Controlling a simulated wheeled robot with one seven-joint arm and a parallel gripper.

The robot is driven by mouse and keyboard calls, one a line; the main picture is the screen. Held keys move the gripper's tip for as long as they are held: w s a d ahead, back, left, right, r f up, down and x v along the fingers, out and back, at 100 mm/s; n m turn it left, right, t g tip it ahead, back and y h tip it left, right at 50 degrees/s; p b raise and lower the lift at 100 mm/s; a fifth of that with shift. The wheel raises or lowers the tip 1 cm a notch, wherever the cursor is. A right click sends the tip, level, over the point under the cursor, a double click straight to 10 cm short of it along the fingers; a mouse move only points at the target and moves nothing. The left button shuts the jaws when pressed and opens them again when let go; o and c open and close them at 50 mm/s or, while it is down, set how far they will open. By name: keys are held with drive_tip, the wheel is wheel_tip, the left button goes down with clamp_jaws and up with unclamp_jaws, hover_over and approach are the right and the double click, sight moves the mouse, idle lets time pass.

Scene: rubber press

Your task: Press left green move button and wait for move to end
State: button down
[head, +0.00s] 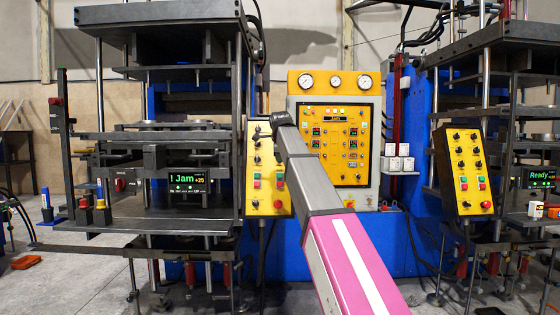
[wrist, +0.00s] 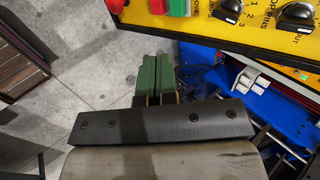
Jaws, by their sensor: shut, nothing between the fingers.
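The left press's yellow button panel (head: 268,160) stands upright in the head view, partly covered by my arm. Small green and red buttons sit on its lower part; a green one (head: 256,176) shows at its left. In the wrist view the panel (wrist: 258,33) fills the top right. A green button (wrist: 179,7) sits at its edge beside a red one (wrist: 157,5). My gripper (wrist: 157,62) has its green fingers together and empty. They are below and left of the green button in the picture, apart from it. The head view does not show the fingertips clearly.
The left press's screen (head: 188,179) reads "Jam". The right press's screen (head: 541,176) reads "Ready". A larger yellow cabinet (head: 338,185) with gauges stands behind my arm. A second button panel (head: 467,170) is at the right. Grey floor (wrist: 70,60) shows left of my fingers.

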sight(280, 176)
drive_tip(key=x, duration=0.6)
drive_tip(key=w+r+x, duration=0.1)
drive_tip(key=x, duration=0.3)
drive_tip(key=shift+w+f, duration=0.45)
drive_tip(key=shift+w, duration=0.35)
